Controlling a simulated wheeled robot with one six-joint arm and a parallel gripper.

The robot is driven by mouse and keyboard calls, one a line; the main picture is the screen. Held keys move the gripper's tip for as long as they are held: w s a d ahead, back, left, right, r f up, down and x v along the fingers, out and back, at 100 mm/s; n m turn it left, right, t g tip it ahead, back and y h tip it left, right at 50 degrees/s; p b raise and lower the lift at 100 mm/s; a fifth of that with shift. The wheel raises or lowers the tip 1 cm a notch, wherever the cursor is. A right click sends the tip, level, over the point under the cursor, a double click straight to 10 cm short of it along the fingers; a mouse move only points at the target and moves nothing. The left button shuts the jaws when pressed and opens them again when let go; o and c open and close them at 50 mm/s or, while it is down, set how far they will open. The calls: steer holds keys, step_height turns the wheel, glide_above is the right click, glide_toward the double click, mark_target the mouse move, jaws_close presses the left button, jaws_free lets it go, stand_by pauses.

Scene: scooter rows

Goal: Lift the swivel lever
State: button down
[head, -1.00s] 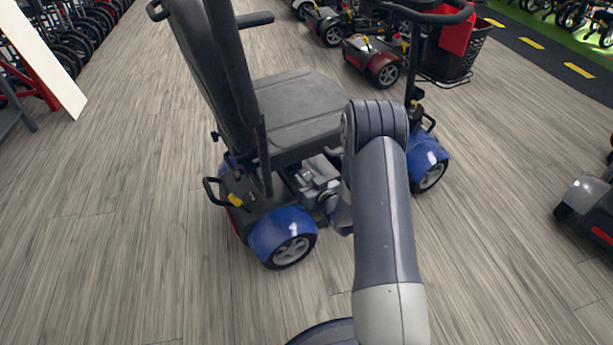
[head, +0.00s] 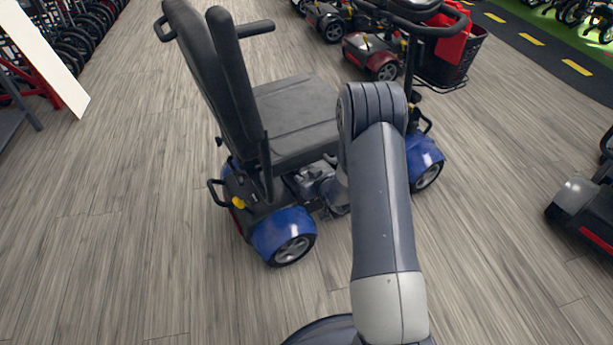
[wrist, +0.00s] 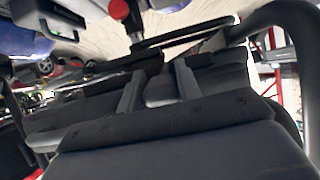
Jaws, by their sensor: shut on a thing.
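The blue scooter (head: 282,230) stands in the middle of the head view with its black seat (head: 296,118) above the base. The swivel lever is at the seat's lower side, and my arm mostly hides it in the head view. My gripper (head: 318,182) is low under the near right edge of the seat, partly hidden by my own wrist. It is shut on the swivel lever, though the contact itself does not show. In the wrist view the scene is upside down, and the dark seat (wrist: 190,150) fills the lower part. A dark bar (wrist: 190,32) crosses above it.
A red scooter (head: 372,55) and a black basket (head: 455,58) are beyond the seat. Another scooter (head: 582,208) stands at the right edge. A white panel (head: 48,60) leans at the far left. The floor left and right of the blue scooter is clear.

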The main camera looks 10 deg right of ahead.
steer(key=c, duration=1.3)
jaws_free()
steer(key=shift+s+f, duration=0.15)
steer(key=shift+f, duration=0.1)
steer(key=shift+c, duration=0.2)
steer(key=o, duration=0.3)
steer(key=shift+r, duration=0.15)
steer(key=shift+o, duration=0.2)
steer(key=p+v, duration=0.2)
steer(key=v, duration=0.8)
steer(key=shift+s+r, duration=0.15)
steer(key=shift+s, duration=0.2)
steer(key=shift+d, duration=0.1)
steer(key=b+x, duration=0.2)
steer(key=x, duration=0.9)
steer(key=shift+w, duration=0.1)
steer(key=shift+f+b, duration=0.3)
steer(key=shift+b, duration=0.3)
steer(key=shift+t+b, duration=0.45)
steer(key=shift+t, duration=0.05)
